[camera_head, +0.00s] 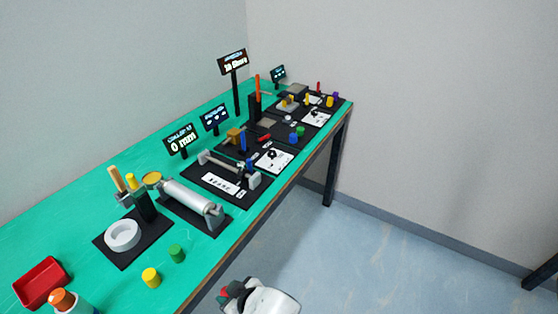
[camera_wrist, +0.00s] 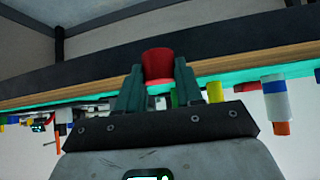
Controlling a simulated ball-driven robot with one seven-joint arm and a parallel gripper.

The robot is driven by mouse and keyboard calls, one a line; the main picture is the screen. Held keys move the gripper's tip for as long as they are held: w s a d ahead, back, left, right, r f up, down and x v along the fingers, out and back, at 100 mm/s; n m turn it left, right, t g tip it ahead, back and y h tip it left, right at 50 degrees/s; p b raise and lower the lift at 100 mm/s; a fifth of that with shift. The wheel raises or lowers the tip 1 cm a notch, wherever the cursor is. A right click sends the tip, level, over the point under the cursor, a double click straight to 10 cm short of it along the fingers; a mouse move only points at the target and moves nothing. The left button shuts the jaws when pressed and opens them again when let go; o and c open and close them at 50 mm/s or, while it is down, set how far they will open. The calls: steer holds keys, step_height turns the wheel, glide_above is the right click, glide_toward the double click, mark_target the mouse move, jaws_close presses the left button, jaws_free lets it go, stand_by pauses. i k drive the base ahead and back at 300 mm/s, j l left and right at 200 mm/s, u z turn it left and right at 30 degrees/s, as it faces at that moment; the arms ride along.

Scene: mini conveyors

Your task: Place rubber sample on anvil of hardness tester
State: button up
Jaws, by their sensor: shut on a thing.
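My gripper (camera_wrist: 158,80) is shut on a red, cylinder-like piece (camera_wrist: 158,63), which looks like the rubber sample and sits between the two dark green fingers. In the head view my gripper (camera_head: 232,294) is at the bottom, beside the table's front edge and off the tabletop, with a bit of red at its tip. A sign reading "Shore" (camera_head: 233,63) stands at the far part of the table. The hardness tester seems to be the dark upright device with an orange top (camera_head: 254,106) near it. Its anvil is too small to make out.
The green table (camera_head: 60,230) runs from near left to far right. Yellow (camera_head: 151,277) and green (camera_head: 177,253) cylinders, a white ring (camera_head: 122,235) and a roller device (camera_head: 192,202) stand nearer. A red tray (camera_head: 42,284) is at lower left. Floor in front is clear.

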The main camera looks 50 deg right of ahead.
mark_target(267, 123)
steer(key=i+l+z, duration=0.1)
steer(key=z, duration=0.25)
steer(key=i+l+z, duration=0.15)
steer(key=z, duration=0.15)
steer(key=i+l+z, duration=0.15)
steer(key=z, duration=0.2)
steer(key=l, duration=0.1)
